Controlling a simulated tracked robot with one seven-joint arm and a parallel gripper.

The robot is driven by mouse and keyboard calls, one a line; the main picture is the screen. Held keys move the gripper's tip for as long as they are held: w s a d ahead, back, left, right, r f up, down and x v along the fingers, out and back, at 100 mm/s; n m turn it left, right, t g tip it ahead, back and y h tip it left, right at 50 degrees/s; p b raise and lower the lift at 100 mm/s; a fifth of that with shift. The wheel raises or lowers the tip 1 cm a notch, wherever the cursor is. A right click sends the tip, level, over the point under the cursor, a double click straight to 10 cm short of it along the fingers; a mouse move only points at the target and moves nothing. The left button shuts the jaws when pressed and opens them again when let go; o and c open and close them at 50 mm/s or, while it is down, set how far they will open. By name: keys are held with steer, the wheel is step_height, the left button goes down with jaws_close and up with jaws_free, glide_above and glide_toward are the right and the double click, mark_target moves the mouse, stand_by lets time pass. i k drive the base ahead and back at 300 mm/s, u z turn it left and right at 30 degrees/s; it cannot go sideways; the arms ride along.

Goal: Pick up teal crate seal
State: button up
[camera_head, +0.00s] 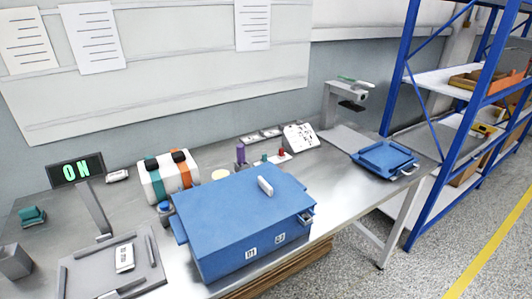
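I cannot tell for certain which thing is the teal crate seal. A small teal block-like piece (32,215) sits on the bench at the far left. A tiny teal-green piece (265,158) stands at the back of the bench beside a small red piece (281,153). A big blue crate (225,215) with a closed lid and a white handle stands at the bench's front middle. My gripper is not in view.
A white case (150,186) with teal and orange bands stands behind the crate. A lit "ON" sign (76,170) and a grey tray (82,270) are at left. A flat blue case (384,158) and grey stand (331,105) are at right, near blue shelving (405,190).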

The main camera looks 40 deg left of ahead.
mark_target(264, 158)
steer(key=u, duration=0.35)
steer(key=i, duration=1)
steer(key=u, duration=1.1)
steer(key=i, duration=0.85)
steer(key=u, duration=0.45)
steer(key=k, duration=0.9)
steer(key=u, duration=0.2)
steer(key=i, duration=0.9)
steer(key=z, duration=0.1)
